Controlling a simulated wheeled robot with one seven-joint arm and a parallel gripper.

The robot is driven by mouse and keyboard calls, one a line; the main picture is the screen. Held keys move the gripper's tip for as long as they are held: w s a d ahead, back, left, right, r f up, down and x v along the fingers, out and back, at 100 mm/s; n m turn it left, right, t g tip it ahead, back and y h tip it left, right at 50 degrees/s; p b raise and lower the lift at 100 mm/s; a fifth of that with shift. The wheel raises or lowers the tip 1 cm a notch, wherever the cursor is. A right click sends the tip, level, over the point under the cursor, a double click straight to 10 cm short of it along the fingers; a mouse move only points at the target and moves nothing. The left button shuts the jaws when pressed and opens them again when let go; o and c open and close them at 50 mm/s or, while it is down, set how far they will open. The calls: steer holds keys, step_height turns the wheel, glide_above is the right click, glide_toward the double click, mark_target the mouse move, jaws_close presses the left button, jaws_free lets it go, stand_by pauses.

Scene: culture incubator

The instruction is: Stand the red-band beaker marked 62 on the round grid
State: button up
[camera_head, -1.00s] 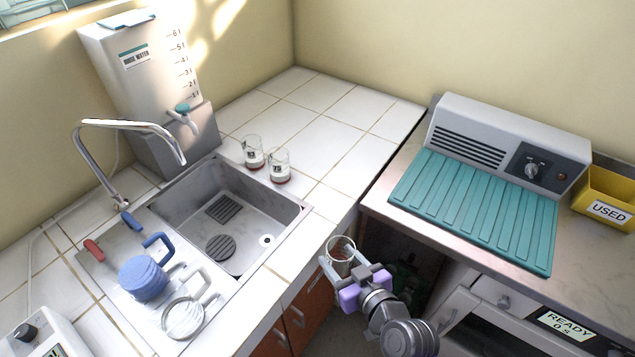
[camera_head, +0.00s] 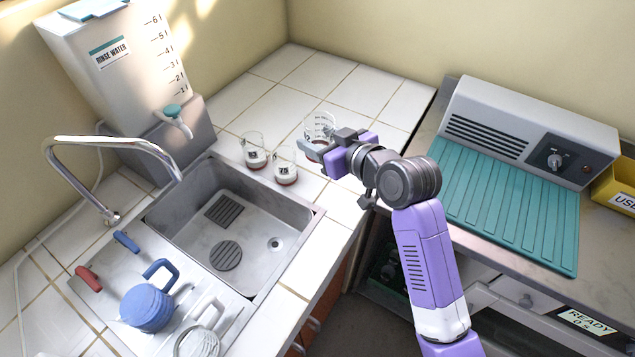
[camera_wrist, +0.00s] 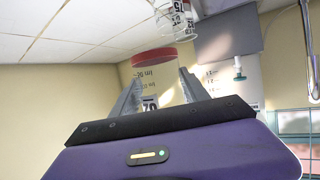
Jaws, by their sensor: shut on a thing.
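My gripper (camera_head: 322,147) is shut on a clear glass beaker (camera_head: 315,125), held above the white tiled counter behind the sink's right corner. In the wrist view, which is upside down, the beaker (camera_wrist: 157,75) sits between the fingers (camera_wrist: 158,95). Its red band shows, and its number label is partly hidden by the gripper. The round grid (camera_head: 227,255), dark and slotted, lies bare on the sink floor, to the left of and nearer than my gripper.
Two similar red-banded beakers (camera_head: 254,152) (camera_head: 286,167) stand on the counter left of my gripper. A square grid (camera_head: 222,210) lies in the sink (camera_head: 270,220). The faucet (camera_head: 110,145) arches over its left side. A rinse-water tank (camera_head: 115,80) stands behind. Blue cup (camera_head: 146,308) lies left.

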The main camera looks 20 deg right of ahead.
step_height(320, 180, down, 15)
steer(key=shift+f, duration=0.15)
stand_by(0.4)
steer(key=shift+f, duration=0.1)
steer(key=shift+f, duration=0.1)
steer(key=o, duration=1.4)
steer(key=shift+s+r, duration=0.15)
steer(key=shift+r, duration=0.1)
steer(key=b+v, duration=0.1)
steer(key=v, duration=1)
steer(key=shift+s+d+r, duration=0.1)
steer(key=shift+s+r, duration=0.05)
steer(key=shift+s, duration=0.2)
